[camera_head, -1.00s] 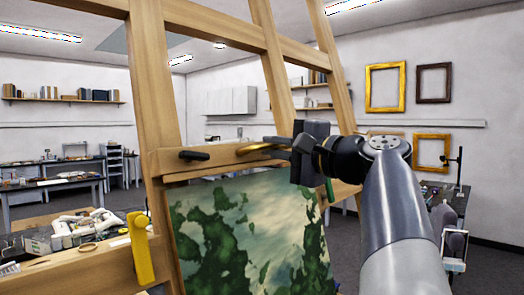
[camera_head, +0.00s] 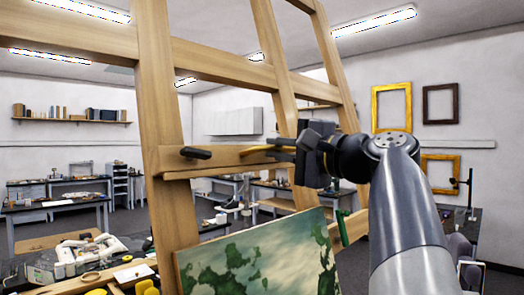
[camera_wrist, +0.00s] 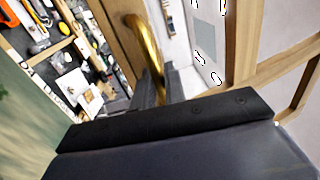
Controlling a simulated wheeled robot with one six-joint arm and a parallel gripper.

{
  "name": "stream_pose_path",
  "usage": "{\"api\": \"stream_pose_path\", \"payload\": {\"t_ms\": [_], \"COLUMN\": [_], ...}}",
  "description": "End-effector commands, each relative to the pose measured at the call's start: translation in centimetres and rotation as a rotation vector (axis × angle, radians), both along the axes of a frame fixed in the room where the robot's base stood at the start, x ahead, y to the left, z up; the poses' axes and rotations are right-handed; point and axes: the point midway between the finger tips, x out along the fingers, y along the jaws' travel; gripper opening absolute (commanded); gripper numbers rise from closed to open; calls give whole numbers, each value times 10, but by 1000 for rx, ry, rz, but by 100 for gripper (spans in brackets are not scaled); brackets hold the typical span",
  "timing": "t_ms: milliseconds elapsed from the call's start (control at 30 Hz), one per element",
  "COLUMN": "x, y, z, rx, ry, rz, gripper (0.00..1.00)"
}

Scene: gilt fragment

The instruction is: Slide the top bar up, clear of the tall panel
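The top bar (camera_head: 225,158) is a wooden crosspiece on the easel, with a black knob (camera_head: 195,153) at its left and a curved brass handle (camera_head: 258,150). My gripper (camera_head: 277,150) reaches in from the right, its dark fingers closed around the handle. In the wrist view the brass handle (camera_wrist: 146,42) runs down between the fingertips (camera_wrist: 160,85). The tall panel (camera_head: 250,262), painted in greens and pale cream, stands below. A wide open gap shows between the bar's underside and the panel's top edge. The bar looks about level.
The easel's upright (camera_head: 160,95) and a fixed upper crosspiece (camera_head: 225,65) rise around the bar, with free room between bar and crosspiece. A cluttered table (camera_head: 75,262) is at lower left. Gilt frames (camera_head: 392,105) hang on the back wall.

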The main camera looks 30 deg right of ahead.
Motion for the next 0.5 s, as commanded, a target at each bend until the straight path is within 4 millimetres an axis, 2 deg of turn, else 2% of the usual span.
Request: {"api": "stream_pose_path", "payload": {"t_ms": [167, 500], "x": [0, -4], "y": [0, -2], "z": [-1, -2], "rx": [0, -1], "ry": [1, 2], "rz": [0, -2], "gripper": [26, 26]}}
